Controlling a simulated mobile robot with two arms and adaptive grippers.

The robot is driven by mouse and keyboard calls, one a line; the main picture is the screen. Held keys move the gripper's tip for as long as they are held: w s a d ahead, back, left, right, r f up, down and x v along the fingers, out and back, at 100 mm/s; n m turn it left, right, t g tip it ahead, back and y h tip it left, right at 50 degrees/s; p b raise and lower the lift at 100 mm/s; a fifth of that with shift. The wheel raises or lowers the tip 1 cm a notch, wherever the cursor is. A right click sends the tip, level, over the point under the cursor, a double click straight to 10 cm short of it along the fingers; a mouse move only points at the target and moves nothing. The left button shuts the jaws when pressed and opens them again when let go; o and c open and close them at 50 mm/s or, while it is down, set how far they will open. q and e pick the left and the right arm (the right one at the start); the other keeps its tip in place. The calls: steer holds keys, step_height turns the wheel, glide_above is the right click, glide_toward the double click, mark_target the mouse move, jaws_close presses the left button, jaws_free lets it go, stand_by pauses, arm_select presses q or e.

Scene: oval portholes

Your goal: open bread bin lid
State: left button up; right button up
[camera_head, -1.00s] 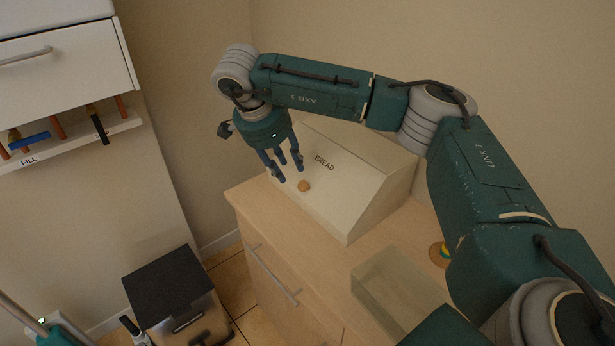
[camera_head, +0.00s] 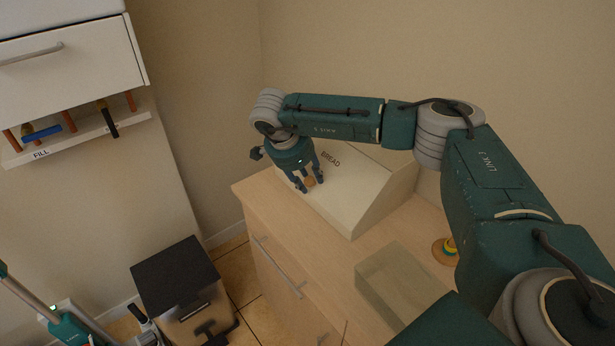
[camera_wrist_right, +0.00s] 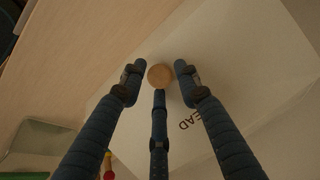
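The cream bread bin (camera_head: 350,205) stands on the wooden cabinet, its sloped lid (camera_head: 338,187) shut and marked BREAD. A round wooden knob (camera_head: 309,181) sits low on the lid. My right gripper (camera_head: 308,186) is at the knob, reaching down from above. In the right wrist view the knob (camera_wrist_right: 160,76) lies between the spread fingertips of the open gripper (camera_wrist_right: 160,80). The two outer fingers stand apart from the knob on either side; the third finger's tip is just at its edge, and I cannot tell if it touches. My left gripper is not in view.
A clear rectangular container (camera_head: 400,284) and a small stack of coloured rings (camera_head: 445,250) stand on the cabinet top (camera_head: 345,262) in front of the bin. A black-topped bin (camera_head: 175,274) stands on the floor at left. A rack (camera_head: 75,132) hangs on the left.

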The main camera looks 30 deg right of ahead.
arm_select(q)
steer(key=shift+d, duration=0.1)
arm_select(e)
jaws_close()
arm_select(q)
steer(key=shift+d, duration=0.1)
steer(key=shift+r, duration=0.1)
arm_select(e)
steer(key=shift+r, duration=0.2)
